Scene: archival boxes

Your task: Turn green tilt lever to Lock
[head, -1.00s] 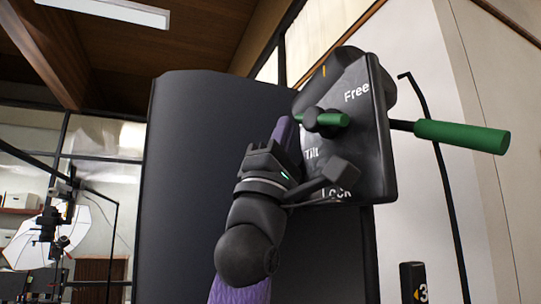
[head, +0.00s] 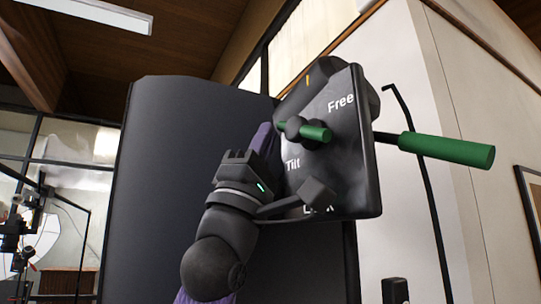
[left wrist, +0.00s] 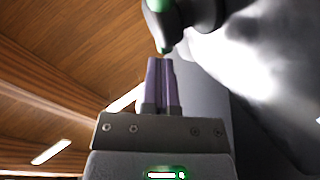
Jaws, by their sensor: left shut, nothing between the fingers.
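The green tilt lever (head: 316,134) sits on a dark hub on the black panel (head: 345,185), with its longer green end pointing right. The panel reads Free at upper right, Tilt at left and Lock at the bottom, where Lock is partly covered by a dark part of my left wrist. My left gripper (head: 266,128) has purple fingers, shut and empty, just left of the lever's hub. In the left wrist view the shut fingertips (left wrist: 160,62) point up below a dark and green part at the top edge. Contact with the lever cannot be told. My right gripper is out of view.
A larger green handle (head: 446,150) sticks out to the right behind the panel. A large dark curved surface (head: 190,160) stands behind my left arm. A thin black bent rod (head: 425,160) rises at the right, before a pale wall.

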